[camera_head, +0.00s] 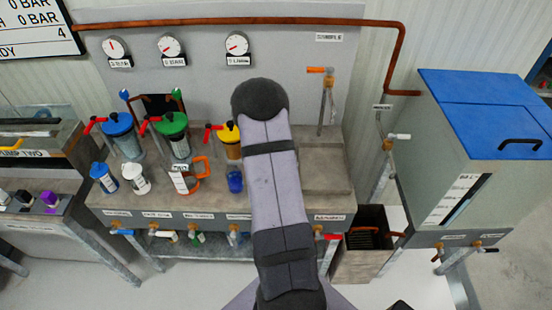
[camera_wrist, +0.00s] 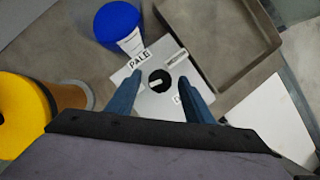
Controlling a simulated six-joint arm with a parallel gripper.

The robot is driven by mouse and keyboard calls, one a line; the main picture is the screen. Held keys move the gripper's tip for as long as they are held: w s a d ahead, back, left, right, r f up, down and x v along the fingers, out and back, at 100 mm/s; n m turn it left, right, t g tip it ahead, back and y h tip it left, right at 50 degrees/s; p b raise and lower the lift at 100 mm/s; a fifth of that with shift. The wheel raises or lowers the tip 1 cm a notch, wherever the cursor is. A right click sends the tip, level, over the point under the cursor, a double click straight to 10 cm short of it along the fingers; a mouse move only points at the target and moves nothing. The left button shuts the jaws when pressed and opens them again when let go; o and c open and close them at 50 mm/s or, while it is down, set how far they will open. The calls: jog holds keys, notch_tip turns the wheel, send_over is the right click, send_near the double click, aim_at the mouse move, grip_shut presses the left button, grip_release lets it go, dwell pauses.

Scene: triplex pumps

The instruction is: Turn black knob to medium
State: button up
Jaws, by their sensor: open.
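The black knob (camera_wrist: 161,82) is round and sits on a light grey plate (camera_wrist: 147,108) in the wrist view. A short pale mark lies across it, slightly slanted; I cannot tell which end is the pointer. White labels surround it: one reads "PALE" (camera_wrist: 138,60), another (camera_wrist: 177,57) is too small to read, and a third (camera_wrist: 178,99) is partly covered by a finger. My gripper (camera_wrist: 160,77) is open, its two blue-grey fingers on either side of the knob with gaps between. I cannot tell the height above it. In the head view my arm hides the knob and gripper.
A blue-topped container (camera_wrist: 118,25) stands close to the plate, and a yellow-topped container (camera_wrist: 22,112) is at left. A raised-edge tray (camera_wrist: 268,50) is at right. In the head view, jugs (camera_head: 174,135) and jars (camera_head: 135,178) crowd the bench left of my arm.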

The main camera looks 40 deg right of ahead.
jog(key=c, duration=1)
jog(key=shift+m, duration=0.3)
jog(key=m, duration=0.1)
jog(key=m+g, duration=0.1)
jog(key=m, duration=0.1)
jog(key=shift+w+m+g, duration=0.2)
jog(key=shift+m+g, duration=0.1)
jog(key=m, duration=0.2)
jog(key=m+g+y+b, duration=0.1)
jog(key=m, duration=0.1)
jog(key=shift+w+d+m, duration=0.1)
jog(key=shift+d+m, duration=0.05)
jog(key=shift+m, duration=0.15)
jog(key=m, duration=0.2)
jog(key=m+g+y+b, duration=0.1)
jog(key=m, duration=0.1)
jog(key=shift+d+y, duration=0.15)
jog(key=shift+y, duration=0.15)
jog(key=shift+m+g+y+b, duration=0.5)
jog(key=shift+m+y, duration=0.2)
jog(key=shift+m, duration=1.4)
